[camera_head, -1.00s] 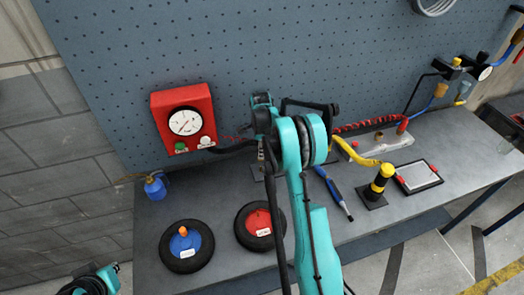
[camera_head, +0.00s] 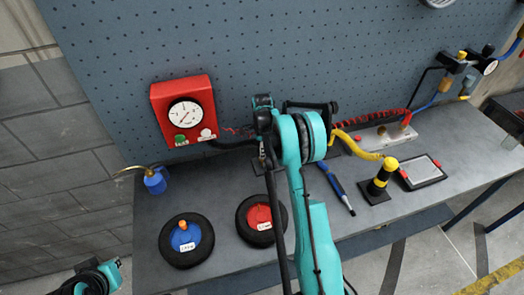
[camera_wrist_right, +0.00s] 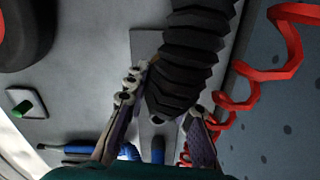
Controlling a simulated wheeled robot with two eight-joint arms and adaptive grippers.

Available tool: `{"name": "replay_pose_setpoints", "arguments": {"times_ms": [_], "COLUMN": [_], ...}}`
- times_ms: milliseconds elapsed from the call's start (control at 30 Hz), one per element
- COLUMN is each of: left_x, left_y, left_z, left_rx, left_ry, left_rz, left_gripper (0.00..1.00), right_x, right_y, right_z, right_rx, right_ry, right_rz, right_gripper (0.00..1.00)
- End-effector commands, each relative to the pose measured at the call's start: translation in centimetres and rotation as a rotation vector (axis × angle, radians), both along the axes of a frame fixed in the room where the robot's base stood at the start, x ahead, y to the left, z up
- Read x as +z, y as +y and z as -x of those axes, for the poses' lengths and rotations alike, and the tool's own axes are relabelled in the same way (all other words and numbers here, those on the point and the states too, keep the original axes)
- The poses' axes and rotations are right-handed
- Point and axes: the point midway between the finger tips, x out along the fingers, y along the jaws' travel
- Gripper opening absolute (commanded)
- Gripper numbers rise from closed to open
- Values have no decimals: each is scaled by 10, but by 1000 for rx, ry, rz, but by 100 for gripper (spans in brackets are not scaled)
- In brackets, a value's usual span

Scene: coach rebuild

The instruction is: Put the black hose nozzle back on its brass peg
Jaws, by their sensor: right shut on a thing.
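The black ribbed hose nozzle (camera_wrist_right: 192,48) fills the upper middle of the right wrist view. My right gripper (camera_wrist_right: 158,115) is shut on its lower end, with one finger on each side. In the head view my right arm hides the fingers and most of the nozzle. A black hose (camera_head: 232,144) runs from the red gauge box (camera_head: 183,108) to behind that arm. A grey plate (camera_wrist_right: 146,46) lies beyond the nozzle in the wrist view. I cannot make out the brass peg. A teal part of my left arm shows at the lower left, without its gripper.
Two black tyres with a blue hub (camera_head: 186,240) and a red hub (camera_head: 260,218) lie on the bench front. A blue oil can (camera_head: 155,181) stands left. A blue-handled tool (camera_head: 336,186), a yellow-and-black post (camera_head: 379,182) and a framed panel (camera_head: 420,172) are to the right.

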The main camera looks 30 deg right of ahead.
Motion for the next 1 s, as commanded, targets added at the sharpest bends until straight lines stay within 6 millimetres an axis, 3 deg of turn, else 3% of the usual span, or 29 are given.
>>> {"name": "replay_pose_setpoints", "arguments": {"times_ms": [1000], "left_x": [-20], "left_y": [0], "left_z": [0], "left_rx": [0], "left_ry": [0], "left_rz": [0], "left_gripper": [0], "right_x": [-22], "right_y": [0], "right_z": [0], "right_rx": [0], "right_ry": [0], "right_rz": [0], "right_gripper": [0]}}
